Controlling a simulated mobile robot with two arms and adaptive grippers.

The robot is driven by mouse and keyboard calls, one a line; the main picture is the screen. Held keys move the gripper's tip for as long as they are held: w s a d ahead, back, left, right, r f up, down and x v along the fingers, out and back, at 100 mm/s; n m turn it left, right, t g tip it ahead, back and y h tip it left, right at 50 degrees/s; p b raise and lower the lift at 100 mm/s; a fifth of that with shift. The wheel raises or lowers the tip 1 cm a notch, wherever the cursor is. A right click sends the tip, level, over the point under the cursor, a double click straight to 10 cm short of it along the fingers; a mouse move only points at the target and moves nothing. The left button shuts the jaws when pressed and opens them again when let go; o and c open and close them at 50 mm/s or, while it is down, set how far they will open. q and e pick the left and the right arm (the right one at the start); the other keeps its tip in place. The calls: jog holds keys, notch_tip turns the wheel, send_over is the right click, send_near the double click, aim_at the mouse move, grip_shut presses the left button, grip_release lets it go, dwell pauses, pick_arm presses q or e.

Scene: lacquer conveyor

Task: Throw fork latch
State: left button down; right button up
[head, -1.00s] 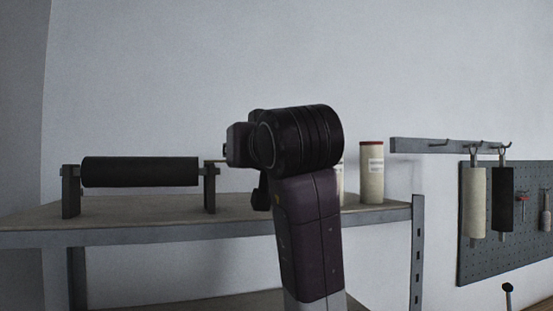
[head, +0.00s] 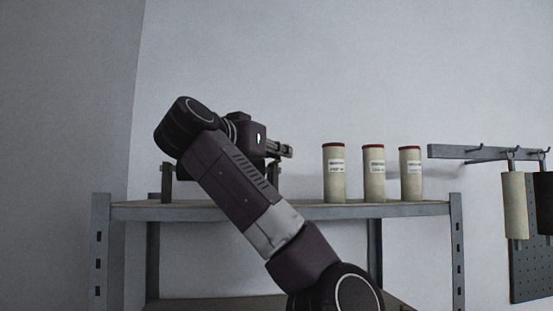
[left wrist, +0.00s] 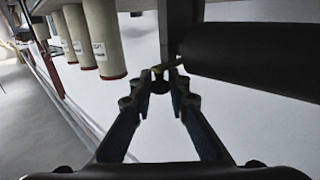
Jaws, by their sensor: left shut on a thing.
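My left gripper (head: 288,152) is at the right end of the stand on the shelf, beside the right fork (head: 274,170). In the left wrist view its fingertips (left wrist: 160,76) are closed on a small brownish piece at the fork (left wrist: 180,20), which looks like the fork latch (left wrist: 163,67). The black roller (left wrist: 258,57) extends right from there. In the head view my arm hides most of the roller; the left fork (head: 166,184) shows. The latch's exact position is hard to read. My right gripper is not in view.
Three pale canisters with red rims (head: 374,174) stand on the shelf (head: 300,212) to the right of the gripper. A wall rail (head: 465,154) with hanging rollers (head: 516,205) is farther right. The wall above the shelf is clear.

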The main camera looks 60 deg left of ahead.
pick_arm(q)
jog(key=shift+s+a+m+t+h, duration=0.15)
jog(key=shift+s+m+t+h, duration=0.15)
jog(key=shift+m+h, duration=0.3)
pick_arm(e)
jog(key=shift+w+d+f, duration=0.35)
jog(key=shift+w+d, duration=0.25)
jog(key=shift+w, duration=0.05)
pick_arm(q)
jog(key=shift+h, duration=0.3)
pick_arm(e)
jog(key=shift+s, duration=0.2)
pick_arm(q)
jog(key=c, duration=2.1)
grip_release()
jog(key=shift+o, duration=1.4)
jog(key=shift+w+a, duration=0.1)
jog(key=shift+w, duration=0.1)
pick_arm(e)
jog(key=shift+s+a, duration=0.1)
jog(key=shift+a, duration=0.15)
pick_arm(q)
jog(key=v, duration=1.2)
